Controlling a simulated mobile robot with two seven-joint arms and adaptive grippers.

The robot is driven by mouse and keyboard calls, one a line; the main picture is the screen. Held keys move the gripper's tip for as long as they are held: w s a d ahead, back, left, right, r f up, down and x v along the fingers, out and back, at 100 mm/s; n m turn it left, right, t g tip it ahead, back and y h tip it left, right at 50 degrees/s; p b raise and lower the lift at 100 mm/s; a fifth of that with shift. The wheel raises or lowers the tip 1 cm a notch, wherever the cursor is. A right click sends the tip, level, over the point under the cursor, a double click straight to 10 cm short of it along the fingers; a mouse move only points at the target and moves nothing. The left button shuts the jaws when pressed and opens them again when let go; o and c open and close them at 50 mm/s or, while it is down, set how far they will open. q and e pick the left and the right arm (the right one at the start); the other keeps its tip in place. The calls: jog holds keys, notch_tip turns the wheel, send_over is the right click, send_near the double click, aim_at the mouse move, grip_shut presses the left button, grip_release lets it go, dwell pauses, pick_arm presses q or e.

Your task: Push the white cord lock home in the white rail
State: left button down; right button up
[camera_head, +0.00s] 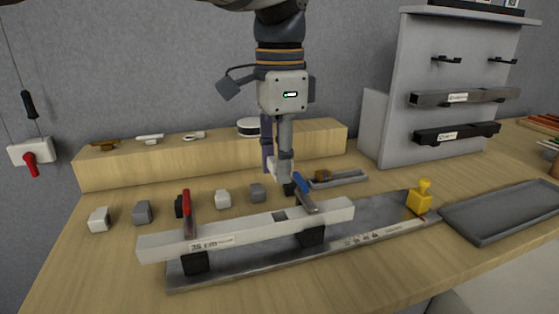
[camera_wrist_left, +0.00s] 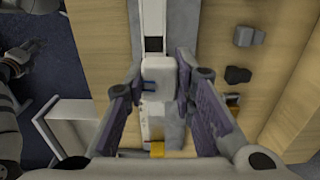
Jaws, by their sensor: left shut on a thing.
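My left gripper (camera_head: 279,172) points down from above, just behind the rail in the head view. It is shut on the white cord lock (camera_wrist_left: 158,75), which sits between the fingers (camera_wrist_left: 158,92) over the rail line. The lock's underside is hidden, so I cannot tell whether it touches the rail.
A red clamp (camera_head: 188,215) and a blue clamp (camera_head: 305,194) stand at the rail. Small white, grey and black blocks (camera_head: 142,212) lie behind it. A yellow piece (camera_head: 419,198) stands on the grey base plate (camera_head: 375,214). An empty dark tray (camera_head: 500,212) lies right.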

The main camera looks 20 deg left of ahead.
pick_arm(q)
jog(key=shift+s+d+r, duration=0.15)
jog(key=shift+s+r, duration=0.05)
jog(key=shift+s, duration=0.4)
jog(key=shift+w+f, duration=0.15)
jog(key=shift+f, duration=2.8)
jog(key=shift+f, duration=0.85)
jog(key=shift+r, duration=0.1)
jog(key=shift+r, duration=0.4)
jog(key=shift+f, duration=0.45)
